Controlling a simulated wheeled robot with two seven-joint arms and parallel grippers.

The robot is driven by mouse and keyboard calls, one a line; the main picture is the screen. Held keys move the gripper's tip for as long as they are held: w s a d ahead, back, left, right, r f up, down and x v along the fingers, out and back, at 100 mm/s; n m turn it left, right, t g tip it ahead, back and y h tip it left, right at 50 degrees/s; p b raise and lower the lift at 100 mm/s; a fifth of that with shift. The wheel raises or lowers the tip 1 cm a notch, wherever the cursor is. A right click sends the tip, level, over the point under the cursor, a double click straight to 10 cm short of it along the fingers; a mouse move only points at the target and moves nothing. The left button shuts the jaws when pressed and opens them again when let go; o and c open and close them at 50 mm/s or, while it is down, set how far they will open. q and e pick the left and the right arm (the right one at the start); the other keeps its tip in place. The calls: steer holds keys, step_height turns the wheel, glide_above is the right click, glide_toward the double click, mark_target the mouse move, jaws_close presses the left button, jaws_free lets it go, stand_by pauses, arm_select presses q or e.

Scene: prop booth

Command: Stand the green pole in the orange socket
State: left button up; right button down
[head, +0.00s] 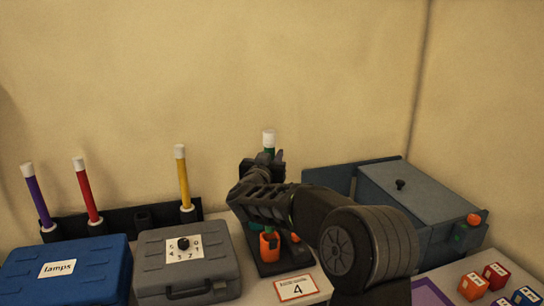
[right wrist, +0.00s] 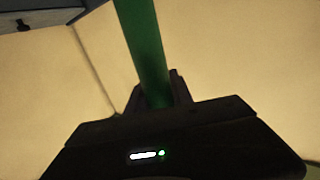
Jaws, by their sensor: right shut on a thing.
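The green pole (head: 269,151) has a white cap and stands roughly upright in my right gripper (head: 264,166). My right gripper is shut on its upper part, and the pole also shows between the fingers in the right wrist view (right wrist: 147,50). The orange socket (head: 270,246) is on a dark base below the gripper. A bit of green shows just above the socket, in line with the pole. My gripper and arm hide most of the pole's lower part, so I cannot tell whether its end is inside the socket. My left gripper is out of view.
A black rack (head: 121,221) at the left holds purple, red and yellow poles. In front are a blue case (head: 65,275) and a grey case (head: 187,268). A dark grey box (head: 415,195) stands at the right, with small cubes (head: 473,286) near it. A sign (head: 295,288) is in front.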

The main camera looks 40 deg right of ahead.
step_height(320, 180, down, 8)
steer(key=b, duration=0.5)
stand_by(1.2)
steer(key=c, duration=1)
jaws_free()
steer(key=shift+c, duration=0.2)
steer(key=shift+f, duration=0.1)
steer(key=b+v, duration=0.1)
steer(key=v, duration=0.7)
